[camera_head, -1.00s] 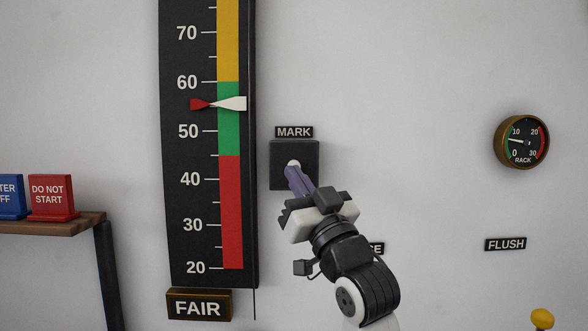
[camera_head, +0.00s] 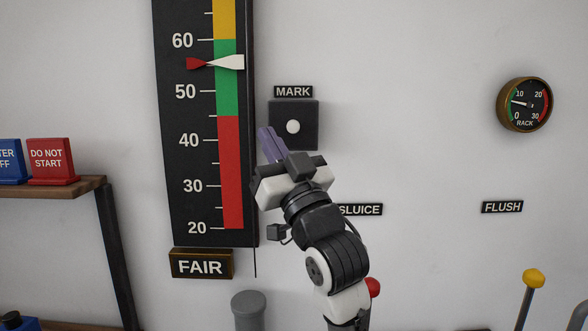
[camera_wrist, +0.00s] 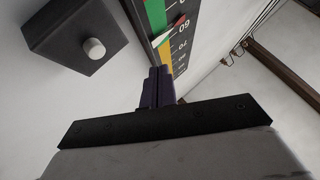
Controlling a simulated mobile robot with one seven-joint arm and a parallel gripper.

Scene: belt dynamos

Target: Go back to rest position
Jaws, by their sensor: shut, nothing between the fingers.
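My gripper (camera_head: 270,144) is shut and empty, its purple fingers together. The MARK box (camera_head: 306,108) is dark with a white round button (camera_head: 293,127), now in plain sight. In the wrist view, the shut fingers (camera_wrist: 157,85) point toward the gauge, and the white button (camera_wrist: 94,48) is at upper left, clear of them.
A shelf (camera_head: 45,188) with a red DO NOT START block (camera_head: 50,160) is at left. A grey post (camera_head: 248,310), a red knob (camera_head: 373,287) and a yellow-knobbed lever (camera_head: 533,279) stand low. The RACK dial (camera_head: 525,104) is at right.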

